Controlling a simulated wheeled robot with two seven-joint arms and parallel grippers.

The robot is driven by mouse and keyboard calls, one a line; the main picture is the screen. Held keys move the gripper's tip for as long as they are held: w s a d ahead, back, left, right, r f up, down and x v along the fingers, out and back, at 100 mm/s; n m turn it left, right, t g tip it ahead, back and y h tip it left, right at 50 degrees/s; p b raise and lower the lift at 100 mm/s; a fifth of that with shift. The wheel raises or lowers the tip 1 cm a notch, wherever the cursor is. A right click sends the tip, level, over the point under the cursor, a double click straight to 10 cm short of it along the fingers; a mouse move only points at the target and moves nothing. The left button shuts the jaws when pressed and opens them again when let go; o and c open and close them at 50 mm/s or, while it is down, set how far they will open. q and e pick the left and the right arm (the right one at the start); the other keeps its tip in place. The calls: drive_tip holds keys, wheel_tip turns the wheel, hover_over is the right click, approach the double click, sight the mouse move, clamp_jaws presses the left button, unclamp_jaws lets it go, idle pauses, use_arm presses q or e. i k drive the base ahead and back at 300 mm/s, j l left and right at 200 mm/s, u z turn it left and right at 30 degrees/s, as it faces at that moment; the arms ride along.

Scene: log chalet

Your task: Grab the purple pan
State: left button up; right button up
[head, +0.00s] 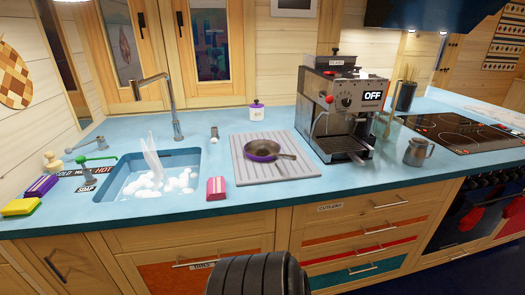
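The purple pan (262,151) sits upright on a light grey ribbed drying mat (244,173) on the blue counter, between the sink and the coffee machine. It has a purple outside, a dark grey inside, and a short handle pointing right. Nothing is touching it from above. Neither of my grippers shows in the head view. A black ribbed rounded part at the bottom middle edge is probably mine, and no fingers are seen on it.
A sink (150,178) with suds and a tall faucet is left of the mat. A pink sponge (216,188) stands at the sink's front right. A coffee machine (342,110) stands close right, with a metal pitcher (418,151) beyond. A white jar (256,111) is behind. Counter in front is clear.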

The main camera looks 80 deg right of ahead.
sight(259, 150)
drive_tip(key=z, duration=2.75)
